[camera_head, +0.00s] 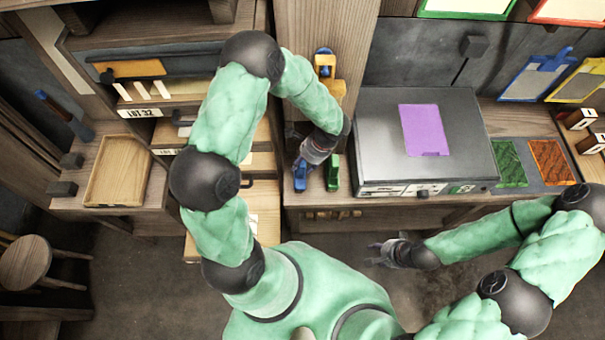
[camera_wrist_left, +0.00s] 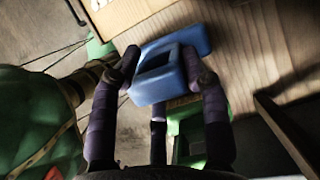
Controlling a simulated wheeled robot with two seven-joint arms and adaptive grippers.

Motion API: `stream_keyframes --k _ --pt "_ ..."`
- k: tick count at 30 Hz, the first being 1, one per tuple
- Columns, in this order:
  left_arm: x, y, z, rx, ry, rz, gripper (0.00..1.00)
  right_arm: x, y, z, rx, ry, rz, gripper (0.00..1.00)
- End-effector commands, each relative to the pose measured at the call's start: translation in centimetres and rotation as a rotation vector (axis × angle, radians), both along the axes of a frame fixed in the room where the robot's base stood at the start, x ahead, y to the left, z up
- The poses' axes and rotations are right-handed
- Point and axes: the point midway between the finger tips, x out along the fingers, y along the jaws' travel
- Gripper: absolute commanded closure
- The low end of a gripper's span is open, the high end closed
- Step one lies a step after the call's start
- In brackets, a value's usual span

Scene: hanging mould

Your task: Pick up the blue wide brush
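The blue wide brush (camera_head: 300,175) stands at the front edge of the wooden counter, left of the green tool. In the left wrist view its blue handle (camera_wrist_left: 165,80), with an opening in it, sits between my fingertips. My left gripper (camera_head: 303,160) reaches down to it from above. In the left wrist view the fingers of my left gripper (camera_wrist_left: 162,68) bend inward and touch both sides of the handle. The brush's lower end is hidden. My right gripper (camera_head: 374,254) is empty, fingers apart, in front of the counter.
A green tool (camera_head: 333,172) stands close to the right, also seen in the left wrist view (camera_wrist_left: 185,125). A grey box (camera_head: 380,130) with a purple sheet (camera_head: 424,130) stands right. A wooden tray (camera_head: 118,170) lies left.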

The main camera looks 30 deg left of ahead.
Motion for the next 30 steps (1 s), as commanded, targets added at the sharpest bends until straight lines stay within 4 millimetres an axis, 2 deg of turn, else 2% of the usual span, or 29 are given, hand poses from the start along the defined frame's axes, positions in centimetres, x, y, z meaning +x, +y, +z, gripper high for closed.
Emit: stream_keyframes --k 17,20,25,30 --pt "-0.2 0.0 0.2 -0.001 0.005 0.000 1.00 0.0 0.0 0.0 0.000 0.000 0.000 0.60" --pt "-0.1 0.0 0.9 0.000 0.003 0.001 1.00 0.0 0.0 0.1 0.000 0.000 0.000 0.60" --pt "-0.1 0.0 3.3 0.000 0.000 0.000 1.00 0.0 0.0 0.5 0.000 0.000 0.000 0.60" --pt "-2.3 -0.9 6.0 0.000 0.002 -0.003 1.00 0.0 0.0 0.7 0.000 0.000 0.000 0.60"
